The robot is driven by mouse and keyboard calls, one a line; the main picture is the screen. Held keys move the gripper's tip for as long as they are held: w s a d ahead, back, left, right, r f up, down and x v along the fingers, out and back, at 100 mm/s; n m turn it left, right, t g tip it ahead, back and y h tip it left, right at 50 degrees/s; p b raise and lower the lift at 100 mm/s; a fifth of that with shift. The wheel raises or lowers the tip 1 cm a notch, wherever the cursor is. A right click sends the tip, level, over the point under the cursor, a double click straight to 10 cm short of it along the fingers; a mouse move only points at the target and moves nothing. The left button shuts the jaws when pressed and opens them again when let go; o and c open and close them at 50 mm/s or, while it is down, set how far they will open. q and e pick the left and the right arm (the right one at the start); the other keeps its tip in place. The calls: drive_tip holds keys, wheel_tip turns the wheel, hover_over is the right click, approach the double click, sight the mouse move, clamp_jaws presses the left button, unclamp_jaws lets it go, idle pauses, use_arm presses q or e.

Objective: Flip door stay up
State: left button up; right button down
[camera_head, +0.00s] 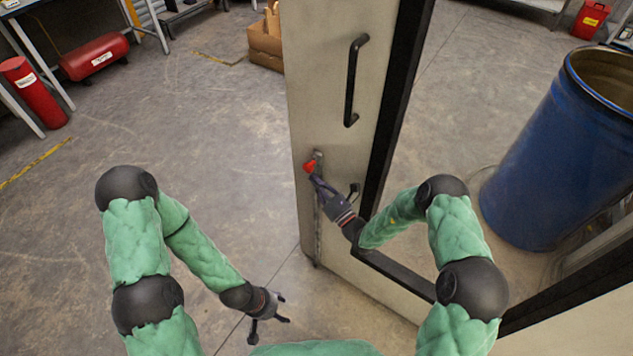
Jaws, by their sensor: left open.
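The door stay (318,235) is a thin metal bar running upright along the lower edge of the pale door (318,70). A red tip or knob (310,167) shows near its upper end, by a small metal bracket. My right gripper (315,181) reaches in from the right, with its fingertips at the red part. The fingers hide part of the stay, and I cannot tell whether they are closed on it. My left gripper (269,327) is open and empty, low over the floor to the left of the door.
The door has a black handle (352,80) and a dark-framed opening on its right. A blue barrel (553,160) stands at the right.

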use_arm(q)
wheel_tip(320, 180, up, 5)
drive_tip(key=p, duration=0.4)
drive_tip(key=shift+p, duration=0.35)
use_arm(e)
wheel_tip(320, 180, up, 5)
drive_tip(key=shift+r, duration=0.15)
